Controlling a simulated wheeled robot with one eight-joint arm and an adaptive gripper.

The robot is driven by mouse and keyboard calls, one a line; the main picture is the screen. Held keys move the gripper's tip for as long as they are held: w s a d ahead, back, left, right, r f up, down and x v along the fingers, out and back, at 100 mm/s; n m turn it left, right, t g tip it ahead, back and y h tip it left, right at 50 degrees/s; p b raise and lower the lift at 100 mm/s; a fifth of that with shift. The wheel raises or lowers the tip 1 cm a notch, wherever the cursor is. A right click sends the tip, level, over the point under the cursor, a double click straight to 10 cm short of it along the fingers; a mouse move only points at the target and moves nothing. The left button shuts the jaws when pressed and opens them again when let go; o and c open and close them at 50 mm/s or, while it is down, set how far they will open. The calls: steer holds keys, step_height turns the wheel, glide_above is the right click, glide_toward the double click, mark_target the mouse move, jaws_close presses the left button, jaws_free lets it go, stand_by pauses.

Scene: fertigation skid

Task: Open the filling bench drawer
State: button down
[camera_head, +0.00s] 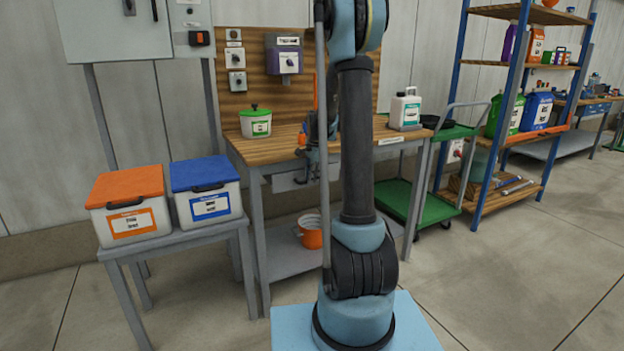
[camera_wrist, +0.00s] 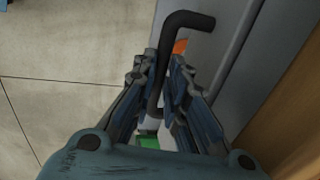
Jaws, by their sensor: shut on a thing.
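The filling bench (camera_head: 262,150) has a wooden top and grey legs. Its grey drawer (camera_head: 284,184) sits just under the top, partly hidden behind my arm. In the wrist view the drawer's grey front (camera_wrist: 226,40) runs along the right, with a dark bar handle (camera_wrist: 190,20) standing out from it. My gripper (camera_wrist: 165,75) is shut on the handle, one finger on each side of the bar. In the head view my gripper (camera_head: 309,160) is small and dark at the bench's front edge. I cannot tell clearly how far out the drawer stands.
A white tub with green lid (camera_head: 255,122) and a white jug (camera_head: 405,110) stand on the bench. An orange bucket (camera_head: 311,232) is on its lower shelf. Two lidded bins (camera_head: 130,220) stand on a side table at left. A green cart (camera_head: 440,200) stands at right. Front floor is clear.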

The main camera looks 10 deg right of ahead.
steer(key=s+d, duration=0.3)
steer(key=s, duration=0.8)
steer(key=s+d, duration=0.4)
steer(key=s, duration=0.6)
steer(key=shift+s, duration=0.35)
steer(key=c, duration=1.6)
jaws_free()
steer(key=shift+r, duration=0.2)
step_height(320, 180, up, 11)
steer(key=s, duration=0.2)
steer(key=shift+d+r, duration=0.2)
steer(key=shift+d, duration=0.15)
